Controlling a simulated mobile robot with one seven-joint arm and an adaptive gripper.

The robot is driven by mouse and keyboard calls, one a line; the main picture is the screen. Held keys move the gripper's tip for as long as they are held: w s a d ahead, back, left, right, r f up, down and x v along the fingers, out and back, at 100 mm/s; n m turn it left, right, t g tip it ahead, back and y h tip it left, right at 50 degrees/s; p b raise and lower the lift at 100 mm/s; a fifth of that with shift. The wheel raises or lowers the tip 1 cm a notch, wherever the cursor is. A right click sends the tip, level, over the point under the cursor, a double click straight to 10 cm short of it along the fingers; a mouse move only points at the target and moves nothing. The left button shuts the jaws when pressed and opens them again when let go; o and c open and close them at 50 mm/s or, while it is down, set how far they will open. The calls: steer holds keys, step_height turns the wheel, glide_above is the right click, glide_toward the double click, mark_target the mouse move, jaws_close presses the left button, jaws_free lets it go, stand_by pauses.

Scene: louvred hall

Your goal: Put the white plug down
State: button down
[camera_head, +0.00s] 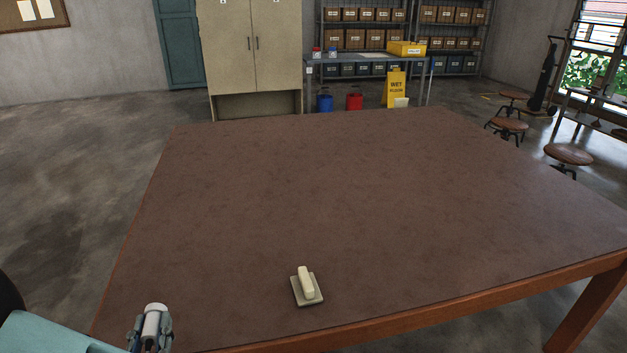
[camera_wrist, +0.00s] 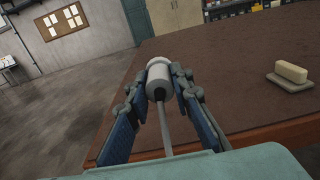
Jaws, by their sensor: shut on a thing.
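The white plug (camera_head: 152,321) is a short pale cylinder at the lower left of the head view, by the table's near left corner. In the wrist view the plug (camera_wrist: 159,80) sits between the two fingers, with its rounded end pointing away from me. My gripper (camera_head: 149,328) is shut on it. The fingers of my gripper (camera_wrist: 160,88) press on it from both sides. The brown table (camera_head: 330,200) spreads beyond it. Whether the plug is over the tabletop or just off its edge, I cannot tell for sure.
A cream block on a grey-beige base (camera_head: 306,287) stands near the table's front edge, right of my gripper; it also shows in the wrist view (camera_wrist: 290,76). The rest of the tabletop is bare. Stools (camera_head: 568,154) stand beyond its right side.

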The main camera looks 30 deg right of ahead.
steer(key=shift+s+a, duration=0.15)
steer(key=shift+w+f+b, duration=0.3)
steer(key=shift+w+b, duration=0.1)
steer(key=shift+b, duration=0.2)
steer(key=w+f+b, duration=0.1)
steer(key=w+f, duration=0.1)
steer(key=w, duration=0.2)
steer(key=w+f+b, duration=0.2)
steer(key=w+f, duration=0.1)
steer(key=w, duration=0.1)
steer(key=w+d+f+b, duration=0.1)
steer(key=w+f, duration=0.2)
steer(key=w, duration=0.1)
steer(key=shift+w+f+b, duration=0.15)
steer(key=shift+b, duration=0.2)
steer(key=shift+w+f, duration=0.35)
steer(key=shift+f, duration=0.05)
steer(key=shift+w+f+b, duration=0.15)
steer(key=shift+f+b, duration=0.45)
steer(key=shift+f, duration=1.05)
